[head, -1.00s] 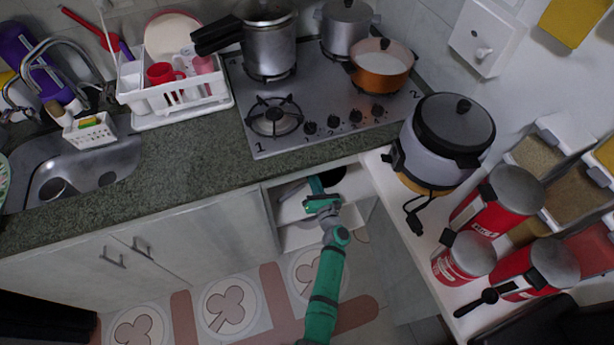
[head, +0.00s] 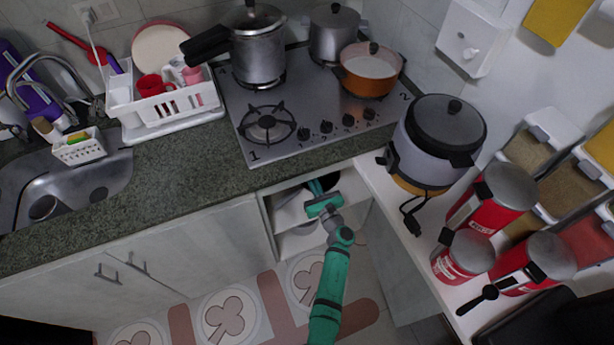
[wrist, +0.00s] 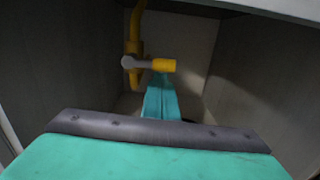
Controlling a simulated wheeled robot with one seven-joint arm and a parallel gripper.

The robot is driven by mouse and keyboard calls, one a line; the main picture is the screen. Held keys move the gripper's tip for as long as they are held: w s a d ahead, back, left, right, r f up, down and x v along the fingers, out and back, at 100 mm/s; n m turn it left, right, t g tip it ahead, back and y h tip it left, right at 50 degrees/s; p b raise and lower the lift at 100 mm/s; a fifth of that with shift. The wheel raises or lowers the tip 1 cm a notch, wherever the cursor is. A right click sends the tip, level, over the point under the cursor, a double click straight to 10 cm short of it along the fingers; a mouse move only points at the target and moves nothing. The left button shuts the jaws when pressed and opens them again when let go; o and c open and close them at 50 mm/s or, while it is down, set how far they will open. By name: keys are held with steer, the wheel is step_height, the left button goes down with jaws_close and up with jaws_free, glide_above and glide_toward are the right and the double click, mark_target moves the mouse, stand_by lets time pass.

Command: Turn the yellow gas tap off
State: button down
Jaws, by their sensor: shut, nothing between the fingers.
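The yellow gas tap (wrist: 163,65) shows in the wrist view, deep inside the open cabinet. Its yellow-ended handle with a grey stem points sideways to the right, across the upright yellow pipe (wrist: 136,32). My gripper (wrist: 161,78) is shut and empty. Its teal fingers reach forward with their tips just below the yellow handle end; I cannot tell whether they touch it. In the head view my gripper (head: 317,187) reaches into the cabinet opening below the stove. The tap is hidden there by the counter.
The cabinet's grey side walls (wrist: 62,65) stand close on both sides. The granite counter edge (head: 190,195) lies above the opening. A stove (head: 315,100) with pots is on top. A white side counter (head: 385,185) with a cooker and red canisters stands to the right.

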steer(key=shift+w+r, duration=0.15)
steer(key=shift+r, duration=0.2)
steer(key=s+d+f, duration=0.2)
steer(key=s, duration=0.3)
steer(key=s+d+f, duration=0.2)
steer(key=s+f, duration=0.1)
steer(key=s, duration=0.2)
steer(key=shift+d, duration=0.3)
steer(key=shift+f, duration=0.1)
